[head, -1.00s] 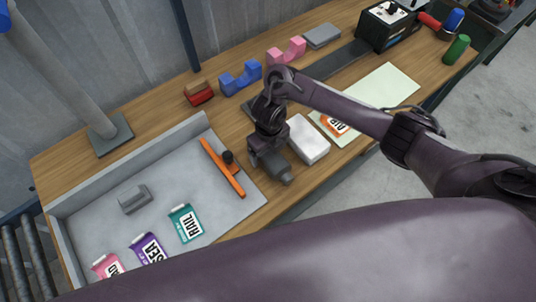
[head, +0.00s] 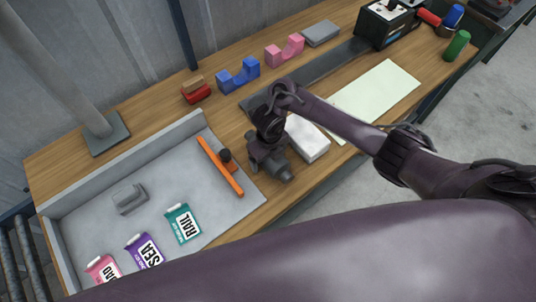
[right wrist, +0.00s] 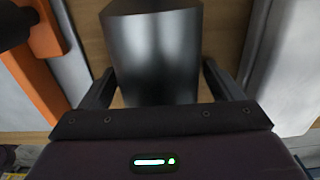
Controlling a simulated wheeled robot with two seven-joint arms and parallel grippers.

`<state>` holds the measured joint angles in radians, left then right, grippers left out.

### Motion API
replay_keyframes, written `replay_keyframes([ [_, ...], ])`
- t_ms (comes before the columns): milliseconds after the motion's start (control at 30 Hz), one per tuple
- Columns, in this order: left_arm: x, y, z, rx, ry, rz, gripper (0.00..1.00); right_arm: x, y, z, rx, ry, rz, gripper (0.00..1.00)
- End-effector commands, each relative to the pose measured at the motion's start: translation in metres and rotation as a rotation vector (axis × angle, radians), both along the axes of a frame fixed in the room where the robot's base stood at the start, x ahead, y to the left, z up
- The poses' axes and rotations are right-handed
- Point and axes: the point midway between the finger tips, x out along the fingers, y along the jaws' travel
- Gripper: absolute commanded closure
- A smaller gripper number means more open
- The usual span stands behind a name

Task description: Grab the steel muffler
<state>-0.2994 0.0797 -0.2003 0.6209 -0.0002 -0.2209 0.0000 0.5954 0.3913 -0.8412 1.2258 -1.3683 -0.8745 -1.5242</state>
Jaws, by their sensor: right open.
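The steel muffler (right wrist: 153,55) is a dark grey, shiny metal cylinder in the right wrist view. It lies between the two spread fingers of my right gripper (right wrist: 157,80), with a gap showing on each side. In the head view only a short grey end of the muffler (head: 284,174) shows below my right gripper (head: 264,155), which hides the rest. My right gripper is open and low over the wooden bench. My left gripper is not in view.
A white box (head: 308,139) stands close right of the muffler. Left is a grey tray (head: 75,190) with an orange bar (head: 219,167) near its right edge and several labelled packets. Blue (head: 238,77) and pink (head: 284,51) cradles stand behind.

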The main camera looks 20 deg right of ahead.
Motion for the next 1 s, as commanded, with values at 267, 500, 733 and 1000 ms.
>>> replay_keyframes([
  [267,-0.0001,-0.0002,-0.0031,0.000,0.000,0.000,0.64,0.0002,-0.0002,-0.0023,0.000,0.000,0.000,0.22],
  [500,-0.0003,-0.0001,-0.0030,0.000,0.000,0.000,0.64,0.0000,-0.0002,-0.0025,0.000,0.000,-0.001,0.53],
  [733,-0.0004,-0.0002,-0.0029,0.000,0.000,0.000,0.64,0.0005,0.0000,-0.0018,0.000,-0.001,-0.001,0.77],
  [1000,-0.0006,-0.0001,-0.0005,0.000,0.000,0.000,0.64,0.0004,0.0001,0.0003,0.000,-0.001,-0.001,0.77],
])
